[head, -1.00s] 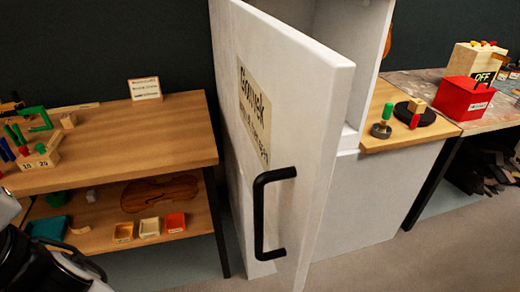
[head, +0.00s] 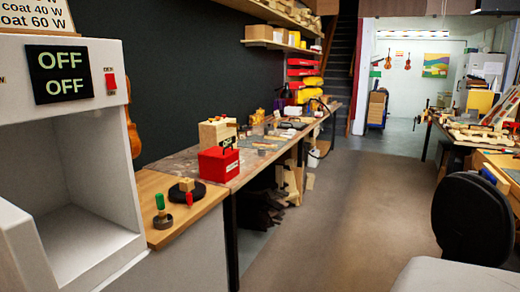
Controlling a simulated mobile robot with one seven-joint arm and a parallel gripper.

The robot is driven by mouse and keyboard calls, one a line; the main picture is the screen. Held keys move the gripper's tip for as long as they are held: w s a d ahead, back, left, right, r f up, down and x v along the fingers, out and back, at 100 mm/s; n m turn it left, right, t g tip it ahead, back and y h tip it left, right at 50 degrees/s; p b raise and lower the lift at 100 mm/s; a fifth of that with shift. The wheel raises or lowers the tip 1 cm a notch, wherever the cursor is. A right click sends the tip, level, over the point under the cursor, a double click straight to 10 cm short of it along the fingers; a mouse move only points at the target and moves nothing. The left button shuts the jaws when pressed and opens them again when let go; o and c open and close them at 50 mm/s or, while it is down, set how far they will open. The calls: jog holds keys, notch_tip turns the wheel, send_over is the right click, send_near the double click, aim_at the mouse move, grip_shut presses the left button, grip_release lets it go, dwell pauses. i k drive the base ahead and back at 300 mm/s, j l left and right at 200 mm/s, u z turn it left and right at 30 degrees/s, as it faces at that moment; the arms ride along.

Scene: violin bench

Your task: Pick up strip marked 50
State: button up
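I cannot make out a strip marked 50 in the head view. My gripper is not in the head view. On the left stands a white cabinet (head: 150,268) with an open, empty-looking compartment. Its dark display (head: 60,74) reads OFF twice, and a red switch (head: 110,81) is beside it.
A red box (head: 218,165) and a wooden box (head: 214,133) stand on the long bench along the dark wall. A black chair (head: 473,215) is at the right, near another cluttered bench (head: 508,165). The grey floor (head: 320,220) between is clear.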

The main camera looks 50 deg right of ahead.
aim_at(268, 145)
jog(key=k, duration=0.5)
jog(key=k+z, duration=0.15)
jog(key=z, duration=0.9)
jog(key=i+l+z, duration=0.1)
jog(key=z, duration=1.2)
jog(key=i+j, duration=0.25)
jog(key=i, duration=0.25)
jog(key=i+j+z, duration=0.1)
jog(key=i+j, duration=0.15)
jog(key=i, duration=0.2)
jog(key=i+j, duration=0.2)
jog(key=i, duration=0.4)
jog(key=i+j, duration=0.15)
jog(key=i, duration=1.7)
jog(key=u, duration=0.4)
jog(key=i+u, duration=0.15)
jog(key=u, duration=0.65)
jog(key=i+l, duration=0.05)
jog(key=l, duration=0.05)
